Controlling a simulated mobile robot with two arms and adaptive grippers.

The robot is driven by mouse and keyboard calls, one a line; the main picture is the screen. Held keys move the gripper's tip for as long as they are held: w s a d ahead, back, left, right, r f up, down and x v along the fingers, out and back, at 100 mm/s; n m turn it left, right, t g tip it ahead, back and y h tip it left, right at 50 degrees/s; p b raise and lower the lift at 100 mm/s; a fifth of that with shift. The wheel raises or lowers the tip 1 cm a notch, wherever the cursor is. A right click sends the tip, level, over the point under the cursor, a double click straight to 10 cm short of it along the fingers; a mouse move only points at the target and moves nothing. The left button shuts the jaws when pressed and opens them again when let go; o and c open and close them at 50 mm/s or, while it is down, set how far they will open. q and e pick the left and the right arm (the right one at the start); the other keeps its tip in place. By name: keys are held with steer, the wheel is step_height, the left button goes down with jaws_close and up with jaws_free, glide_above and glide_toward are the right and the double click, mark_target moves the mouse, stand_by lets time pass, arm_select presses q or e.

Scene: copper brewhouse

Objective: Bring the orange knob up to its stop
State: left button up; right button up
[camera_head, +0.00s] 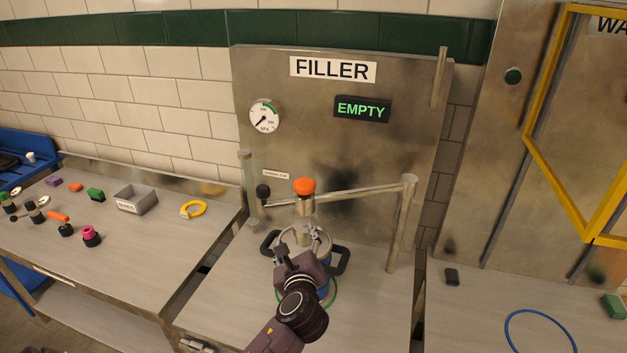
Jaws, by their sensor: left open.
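The orange knob (305,186) sits on top of a metal stem, above the keg (325,294) at the filler. The keg has black handles on both sides. My right gripper is not in view.
The filler panel (330,130) behind carries a dial gauge (264,116) and a sign (362,109) reading EMPTY. The left bench holds a grey bin (136,199), a yellow ring (193,209) and several small coloured parts. A yellow frame (535,125) stands at right.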

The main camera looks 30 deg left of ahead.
mark_target(305, 191)
arm_select(q)
steer(key=w+r+m, duration=0.1)
steer(key=r, duration=0.1)
steer(key=w+r+m+t+y, duration=0.1)
steer(key=w+r+m, duration=0.1)
steer(key=r, duration=0.1)
steer(key=w+r+m+t, duration=0.1)
steer(key=w+r+m, duration=0.1)
steer(key=shift+d+r, duration=0.1)
steer(key=shift+r, duration=0.25)
steer(key=shift+w+r+m+y, duration=0.15)
steer(key=shift+r+m+y, duration=0.15)
steer(key=shift+w+a+r, duration=0.15)
steer(key=shift+w+a, duration=0.05)
steer(key=shift+a, duration=0.05)
steer(key=shift+p+x, duration=1)
steer(key=shift+x, duration=2.55)
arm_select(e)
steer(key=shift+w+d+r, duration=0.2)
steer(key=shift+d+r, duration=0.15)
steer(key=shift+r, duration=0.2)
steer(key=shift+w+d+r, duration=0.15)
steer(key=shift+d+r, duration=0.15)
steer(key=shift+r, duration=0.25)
arm_select(q)
steer(key=shift+c, duration=0.5)
